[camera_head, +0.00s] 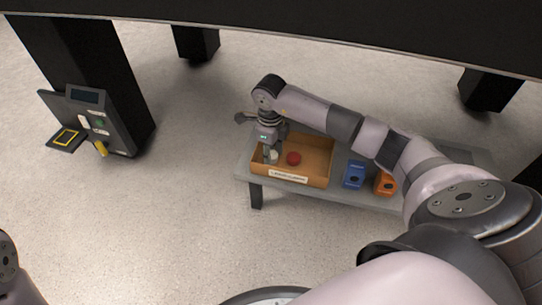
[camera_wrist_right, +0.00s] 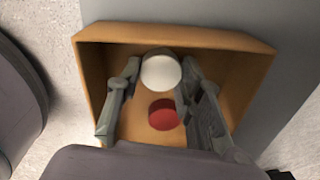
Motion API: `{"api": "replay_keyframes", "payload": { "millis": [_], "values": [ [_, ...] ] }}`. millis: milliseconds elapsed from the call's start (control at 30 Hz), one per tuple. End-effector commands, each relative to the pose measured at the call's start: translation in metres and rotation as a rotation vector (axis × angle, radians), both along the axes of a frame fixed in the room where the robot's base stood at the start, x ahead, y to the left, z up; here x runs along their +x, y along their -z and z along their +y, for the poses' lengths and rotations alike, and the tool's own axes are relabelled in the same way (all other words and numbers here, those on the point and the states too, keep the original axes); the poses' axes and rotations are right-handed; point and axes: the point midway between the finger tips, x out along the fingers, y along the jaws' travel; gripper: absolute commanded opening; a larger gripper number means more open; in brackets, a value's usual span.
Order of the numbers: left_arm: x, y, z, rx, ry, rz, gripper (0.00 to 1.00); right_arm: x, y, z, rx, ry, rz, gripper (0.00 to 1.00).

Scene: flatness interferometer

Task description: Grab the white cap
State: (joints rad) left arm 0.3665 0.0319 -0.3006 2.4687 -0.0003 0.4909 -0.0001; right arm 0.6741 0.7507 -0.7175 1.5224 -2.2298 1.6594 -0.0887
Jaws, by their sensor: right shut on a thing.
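The white cap (camera_wrist_right: 161,71) is a round white disc inside the wooden tray (camera_wrist_right: 240,42). In the right wrist view my right gripper (camera_wrist_right: 158,76) has one finger on each side of it and is shut on it. In the head view the white cap (camera_head: 273,156) shows small beside the fingertips of the right gripper (camera_head: 269,152), which reaches down into the left part of the tray. A red cap (camera_wrist_right: 164,114) lies in the tray next to the white one. My left gripper is not in view.
The tray sits on a low grey bench (camera_head: 342,200). A blue box (camera_head: 354,174) and an orange box (camera_head: 385,183) stand right of the tray. The floor in front is clear.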

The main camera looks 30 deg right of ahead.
Motion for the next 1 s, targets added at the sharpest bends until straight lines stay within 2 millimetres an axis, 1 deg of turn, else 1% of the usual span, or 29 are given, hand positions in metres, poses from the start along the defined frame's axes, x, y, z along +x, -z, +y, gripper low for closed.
{"api": "replay_keyframes", "payload": {
  "millis": [33,100,333,467,533,567,600,733,900,1000],
  "values": [
    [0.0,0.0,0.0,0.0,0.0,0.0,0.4,0.0,0.0,0.0,0.0,0.0,0.0,0.26],
    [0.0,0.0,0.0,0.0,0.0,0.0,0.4,0.0,0.0,0.0,0.0,0.0,0.0,0.22],
    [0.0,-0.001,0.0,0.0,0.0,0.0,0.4,0.0,-0.001,0.0,0.0,0.0,0.0,0.22],
    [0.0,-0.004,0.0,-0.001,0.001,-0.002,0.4,0.0,-0.008,0.0,0.0,0.0,-0.001,0.22],
    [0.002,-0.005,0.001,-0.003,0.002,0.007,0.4,0.0,-0.015,0.0,0.0,0.0,-0.001,0.22],
    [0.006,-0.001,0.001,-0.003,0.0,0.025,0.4,0.0,-0.019,0.0,0.0,0.0,-0.001,0.22],
    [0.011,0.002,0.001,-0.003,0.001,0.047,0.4,0.001,-0.025,0.0,0.0,-0.001,-0.002,0.22],
    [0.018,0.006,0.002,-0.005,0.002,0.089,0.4,0.001,-0.05,0.0,-0.001,-0.001,-0.002,0.22],
    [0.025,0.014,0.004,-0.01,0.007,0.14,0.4,0.0,-0.079,-0.001,-0.001,0.0,-0.002,0.22],
    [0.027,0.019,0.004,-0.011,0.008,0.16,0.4,0.0,-0.091,0.0,0.001,0.0,-0.001,0.22]
  ]
}}
